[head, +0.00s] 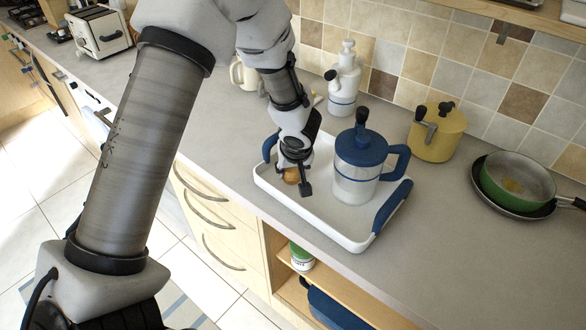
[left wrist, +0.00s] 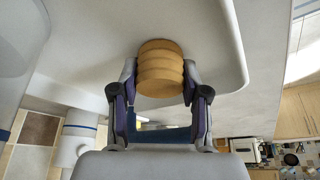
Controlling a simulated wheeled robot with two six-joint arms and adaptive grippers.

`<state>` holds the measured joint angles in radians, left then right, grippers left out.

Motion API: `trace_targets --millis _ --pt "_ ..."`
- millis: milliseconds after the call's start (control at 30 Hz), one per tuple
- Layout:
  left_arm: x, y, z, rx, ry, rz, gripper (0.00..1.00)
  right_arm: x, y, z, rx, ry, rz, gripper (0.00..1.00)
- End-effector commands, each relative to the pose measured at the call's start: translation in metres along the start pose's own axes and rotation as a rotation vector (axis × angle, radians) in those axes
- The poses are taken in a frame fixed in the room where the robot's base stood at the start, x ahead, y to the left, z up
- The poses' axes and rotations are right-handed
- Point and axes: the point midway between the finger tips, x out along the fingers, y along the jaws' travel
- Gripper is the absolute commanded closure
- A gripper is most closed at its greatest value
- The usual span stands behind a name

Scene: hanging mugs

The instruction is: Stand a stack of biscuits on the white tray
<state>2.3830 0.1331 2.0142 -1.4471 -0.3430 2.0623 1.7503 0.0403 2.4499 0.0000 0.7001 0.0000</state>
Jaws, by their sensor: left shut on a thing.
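A stack of round tan biscuits (left wrist: 160,70) sits between the fingers of my left gripper (left wrist: 160,88) in the left wrist view. The fingers are closed on its sides. In the head view my left gripper (head: 297,182) is over the left part of the white tray (head: 325,232), and a little of the biscuit stack (head: 290,175) shows beside the fingers. The white tray has blue handles and lies on the counter. I cannot tell whether the stack touches the tray floor. My right gripper is not in view.
A blue-lidded clear jug (head: 355,185) stands on the tray, right of my left gripper. A white pump bottle (head: 343,85), a yellow pot (head: 435,138) and a green pan (head: 517,180) stand behind and to the right. The counter right of the tray (head: 450,240) is clear.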

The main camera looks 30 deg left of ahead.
Motion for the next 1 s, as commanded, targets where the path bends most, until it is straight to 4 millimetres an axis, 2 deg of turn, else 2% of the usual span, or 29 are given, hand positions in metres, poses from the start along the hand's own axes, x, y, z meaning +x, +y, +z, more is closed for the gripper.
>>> trace_targets --millis 200,233,300,567,733,867,1000 --pt "0.005 0.0 0.002 -0.001 0.001 0.0 0.95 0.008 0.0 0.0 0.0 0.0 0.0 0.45" --pt "0.004 0.0 0.001 -0.001 0.0 0.0 0.48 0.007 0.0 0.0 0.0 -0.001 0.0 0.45" --pt "0.003 0.0 0.001 0.0 0.0 0.0 0.3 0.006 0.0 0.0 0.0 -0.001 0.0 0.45" --pt "0.003 0.0 0.001 0.0 0.0 0.0 0.3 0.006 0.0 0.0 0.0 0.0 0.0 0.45" --pt "-0.006 0.0 -0.002 0.001 0.001 0.001 0.3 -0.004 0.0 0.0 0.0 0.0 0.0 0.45" --pt "-0.035 0.001 -0.002 -0.001 0.005 0.003 0.3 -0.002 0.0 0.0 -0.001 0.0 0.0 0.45" --pt "-0.075 0.001 -0.002 -0.001 0.005 0.003 0.3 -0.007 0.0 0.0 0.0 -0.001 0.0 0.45"
